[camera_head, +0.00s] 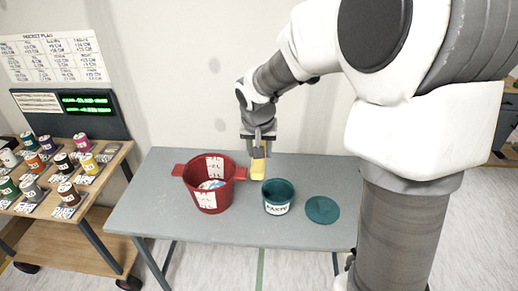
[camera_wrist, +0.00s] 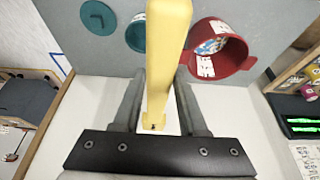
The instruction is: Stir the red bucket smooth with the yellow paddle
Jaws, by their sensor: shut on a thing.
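My gripper (camera_head: 260,146) is shut on the yellow paddle (camera_head: 258,169) and holds it above the back of the grey table. The paddle also fills the middle of the wrist view (camera_wrist: 165,60), between both fingers (camera_wrist: 158,105). In the head view its lower end is over the table, between the red bucket (camera_head: 222,200) and the teal tub, apart from both as far as I can tell. The red bucket stands at the table's left with two side handles and white labels. Something white and blue shows inside it. It also shows in the wrist view (camera_wrist: 240,52).
The open teal tub (camera_head: 277,208) stands right of the bucket, and its round teal lid (camera_head: 322,210) lies farther right on the grey table (camera_head: 150,214). A wooden rack (camera_head: 70,240) with several small coloured pots stands at left. A white wall is close behind.

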